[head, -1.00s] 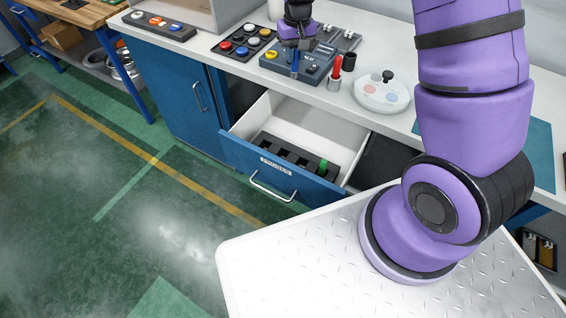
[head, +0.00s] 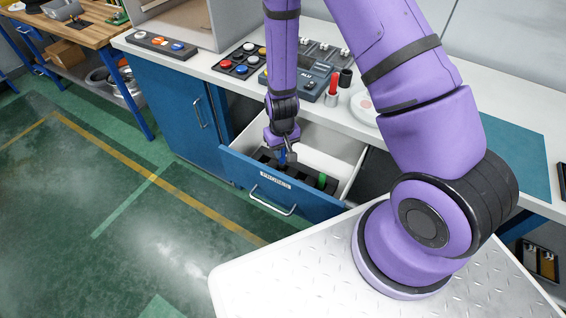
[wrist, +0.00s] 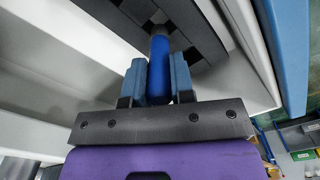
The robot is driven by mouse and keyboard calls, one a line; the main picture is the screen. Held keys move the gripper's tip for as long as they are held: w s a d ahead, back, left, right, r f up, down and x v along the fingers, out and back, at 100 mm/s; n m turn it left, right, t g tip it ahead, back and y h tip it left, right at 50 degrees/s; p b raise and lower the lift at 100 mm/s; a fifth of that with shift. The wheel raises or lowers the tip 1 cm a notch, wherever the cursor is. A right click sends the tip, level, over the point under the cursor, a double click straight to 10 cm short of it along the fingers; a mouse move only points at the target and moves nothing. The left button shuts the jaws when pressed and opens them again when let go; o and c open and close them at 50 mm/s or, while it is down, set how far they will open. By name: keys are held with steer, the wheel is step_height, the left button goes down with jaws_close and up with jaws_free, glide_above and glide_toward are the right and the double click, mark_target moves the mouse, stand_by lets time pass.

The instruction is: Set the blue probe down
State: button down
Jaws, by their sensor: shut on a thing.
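My gripper (head: 284,155) is inside the open drawer, pointing down over the left part of the dark slotted rack (head: 306,178). It is shut on the blue probe (head: 282,158). In the wrist view the blue probe (wrist: 159,68) stands between the two finger pads of my gripper (wrist: 158,82), its far end at the dark rack (wrist: 190,30). I cannot tell whether that end is in a slot or just above it. A green probe (head: 322,180) stands in the rack's right part.
The blue drawer (head: 276,186) is open, with pale side walls close around my gripper. On the bench above are a grey device (head: 312,84), a red probe (head: 333,85), a black cup (head: 346,77) and a panel of coloured buttons (head: 240,60).

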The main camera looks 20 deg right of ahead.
mark_target(282, 161)
steer(key=shift+f, duration=2.6)
steer(key=shift+f, duration=0.1)
steer(key=c, duration=1)
jaws_free()
step_height(282, 161, up, 12)
steer(key=shift+r, duration=0.2)
